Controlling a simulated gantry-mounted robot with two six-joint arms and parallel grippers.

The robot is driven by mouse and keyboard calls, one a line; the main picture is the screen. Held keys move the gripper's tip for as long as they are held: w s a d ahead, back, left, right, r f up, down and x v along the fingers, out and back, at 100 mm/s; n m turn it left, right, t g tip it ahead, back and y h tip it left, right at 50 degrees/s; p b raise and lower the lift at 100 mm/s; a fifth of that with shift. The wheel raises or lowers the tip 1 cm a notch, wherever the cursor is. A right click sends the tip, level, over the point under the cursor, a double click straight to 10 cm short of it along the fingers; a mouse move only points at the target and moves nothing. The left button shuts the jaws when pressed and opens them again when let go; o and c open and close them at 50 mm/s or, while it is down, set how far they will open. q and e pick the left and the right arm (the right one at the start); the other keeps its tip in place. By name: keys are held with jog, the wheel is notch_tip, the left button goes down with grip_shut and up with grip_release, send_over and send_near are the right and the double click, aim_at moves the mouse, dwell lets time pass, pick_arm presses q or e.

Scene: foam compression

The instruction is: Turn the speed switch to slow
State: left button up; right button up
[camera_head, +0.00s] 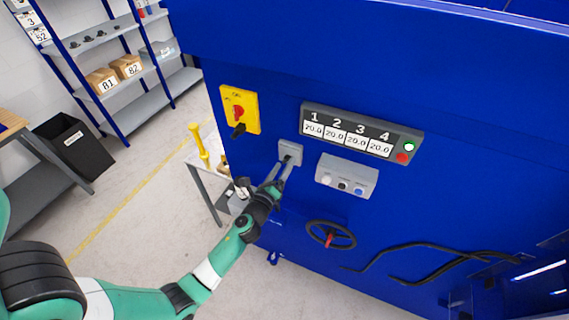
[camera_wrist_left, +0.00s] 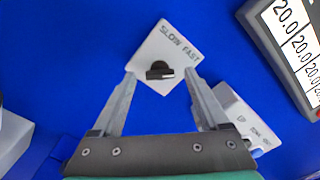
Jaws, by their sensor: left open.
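The speed switch (camera_head: 290,150) is a light grey plate on the blue machine wall. In the left wrist view its plate (camera_wrist_left: 163,42) reads SLOW and FAST, with a black knob (camera_wrist_left: 158,70) below the words. The knob's bar lies roughly across that picture; I cannot tell which word it points to. My left gripper (camera_head: 283,168) is in front of the switch. In the left wrist view its open fingers (camera_wrist_left: 160,78) stand on either side of the knob, apart from it. My right gripper is not in view.
A panel numbered 1 to 4 (camera_head: 360,133) and a grey button box (camera_head: 346,177) are right of the switch. A yellow plate with a red switch (camera_head: 240,109) is upper left. A handwheel (camera_head: 330,235) and black cables (camera_head: 440,252) are below.

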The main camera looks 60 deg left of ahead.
pick_arm(q)
jog(key=shift+w+a, duration=0.45)
jog(key=shift+w, duration=0.15)
jog(key=shift+c, duration=0.3)
grip_shut()
